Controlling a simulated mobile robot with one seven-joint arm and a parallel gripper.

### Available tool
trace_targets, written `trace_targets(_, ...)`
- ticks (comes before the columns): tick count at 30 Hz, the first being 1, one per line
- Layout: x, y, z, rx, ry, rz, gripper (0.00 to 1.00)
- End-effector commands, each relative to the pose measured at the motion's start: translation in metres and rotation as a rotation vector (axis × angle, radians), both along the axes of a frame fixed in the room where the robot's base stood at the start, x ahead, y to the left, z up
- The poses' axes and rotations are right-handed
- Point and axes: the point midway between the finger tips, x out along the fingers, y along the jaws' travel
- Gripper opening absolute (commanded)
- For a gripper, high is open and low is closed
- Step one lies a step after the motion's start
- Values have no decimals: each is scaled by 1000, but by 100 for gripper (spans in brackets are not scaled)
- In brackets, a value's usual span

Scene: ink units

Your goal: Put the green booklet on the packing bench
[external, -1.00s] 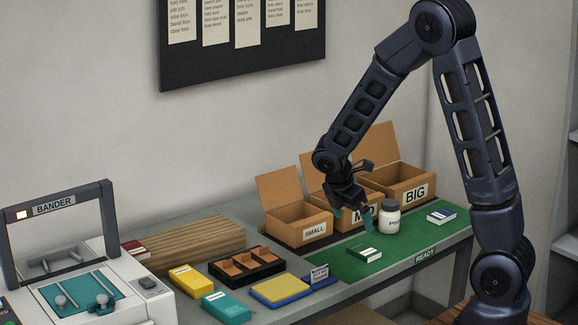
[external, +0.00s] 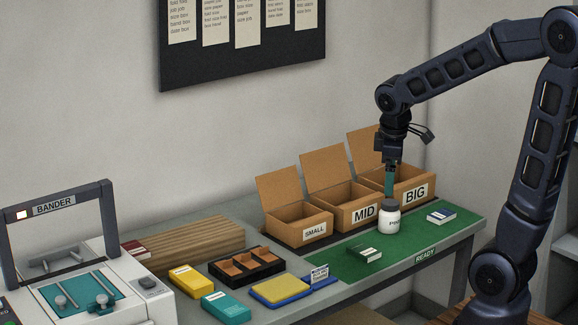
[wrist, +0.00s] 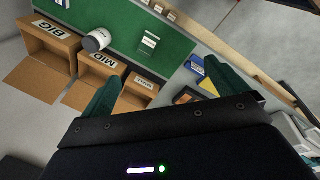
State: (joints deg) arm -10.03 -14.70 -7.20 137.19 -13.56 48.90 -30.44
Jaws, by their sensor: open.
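The green booklet (external: 365,254), dark green with a white label, lies flat on the green mat (external: 410,245) of the bench. It also shows in the wrist view (wrist: 150,42). My gripper (external: 390,190) points down above and behind the white jar, to the right of the booklet and higher up. In the wrist view its two teal fingers (wrist: 165,88) are spread apart with nothing between them. The bench's READY label (external: 425,252) is on the front edge.
A white jar with a dark lid (external: 389,221) stands right of the booklet, and a blue-and-white booklet (external: 441,215) lies farther right. Open cardboard boxes marked SMALL (external: 300,222), MID (external: 350,205) and BIG (external: 404,187) stand behind.

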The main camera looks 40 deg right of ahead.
Motion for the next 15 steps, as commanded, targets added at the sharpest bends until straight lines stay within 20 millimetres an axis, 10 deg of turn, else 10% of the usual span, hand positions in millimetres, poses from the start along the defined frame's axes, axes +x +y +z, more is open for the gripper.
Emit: trace_targets(15,-109,11,62,241,-212,-499,98)
